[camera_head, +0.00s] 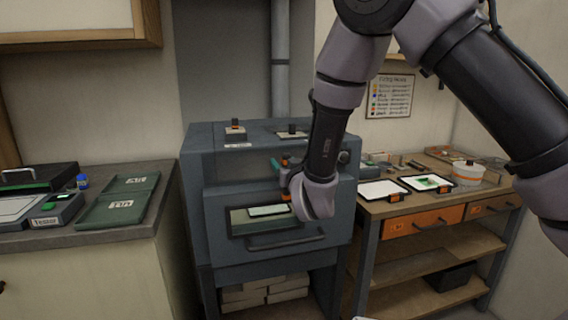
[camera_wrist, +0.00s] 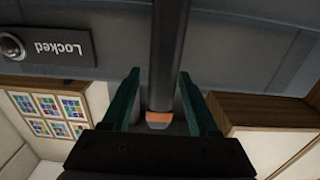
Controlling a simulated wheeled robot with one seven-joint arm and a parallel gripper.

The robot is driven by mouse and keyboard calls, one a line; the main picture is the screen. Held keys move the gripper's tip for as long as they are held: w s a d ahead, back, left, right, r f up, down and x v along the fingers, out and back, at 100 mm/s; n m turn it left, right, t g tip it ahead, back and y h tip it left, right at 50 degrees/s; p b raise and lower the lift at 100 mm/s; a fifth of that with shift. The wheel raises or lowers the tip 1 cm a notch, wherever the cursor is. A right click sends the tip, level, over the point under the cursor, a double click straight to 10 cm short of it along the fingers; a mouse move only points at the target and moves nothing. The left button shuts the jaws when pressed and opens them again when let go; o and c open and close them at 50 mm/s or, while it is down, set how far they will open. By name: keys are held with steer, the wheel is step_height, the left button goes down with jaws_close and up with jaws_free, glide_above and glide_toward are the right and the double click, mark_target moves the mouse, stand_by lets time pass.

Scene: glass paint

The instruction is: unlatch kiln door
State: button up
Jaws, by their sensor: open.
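The blue-grey kiln (camera_head: 225,170) stands in the middle of the head view. Its front door (camera_head: 218,260) looks shut and has a dark-framed window and a bar handle (camera_head: 285,241). The latch lever (camera_wrist: 168,45) is a dark bar with an orange tip in the wrist view. My gripper (camera_wrist: 158,75) is open, with one green finger on each side of the lever; I cannot tell whether either finger touches it. A plate (camera_wrist: 45,46) reading "Locked" appears upside down beside it. In the head view my gripper (camera_head: 277,165) is at the upper kiln front, partly hidden by my wrist.
A workbench (camera_head: 372,208) with white trays and orange drawers stands right of the kiln. Small control blocks (camera_head: 235,132) sit on the kiln top. White bricks (camera_head: 240,296) lie below it.

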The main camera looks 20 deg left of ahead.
steer(key=shift+w+a, duration=0.2)
steer(key=shift+w, duration=0.1)
jaws_close()
stand_by(1.3)
